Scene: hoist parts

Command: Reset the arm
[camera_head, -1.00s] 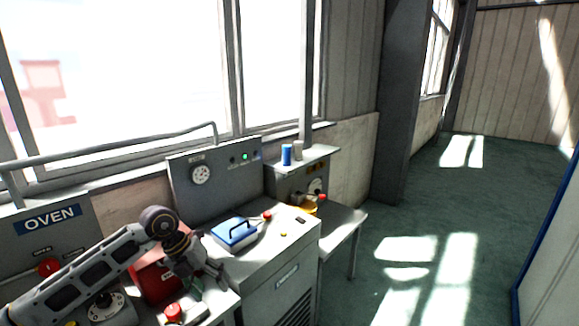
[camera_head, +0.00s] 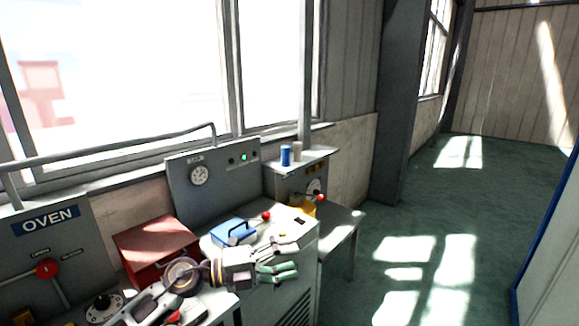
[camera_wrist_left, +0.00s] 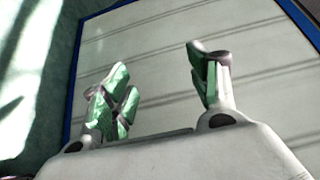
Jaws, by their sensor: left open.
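My left gripper (camera_head: 284,259) reaches in from the lower left, with green finger pads pointing right. It is open and empty, in front of the grey machine cabinet with the blue-lidded box. In the left wrist view its two green-padded fingers (camera_wrist_left: 165,90) stand apart with nothing between them. Behind them is a pale panel with a blue edge (camera_wrist_left: 180,55). My right gripper is not in view.
A red box (camera_head: 155,250) stands behind my left arm. A blue box with a handle (camera_head: 233,232) sits on the cabinet top. The oven panel (camera_head: 45,250) is at left. Blue (camera_head: 285,155) and grey cylinders stand on a shelf. The green floor (camera_head: 440,210) at right is clear.

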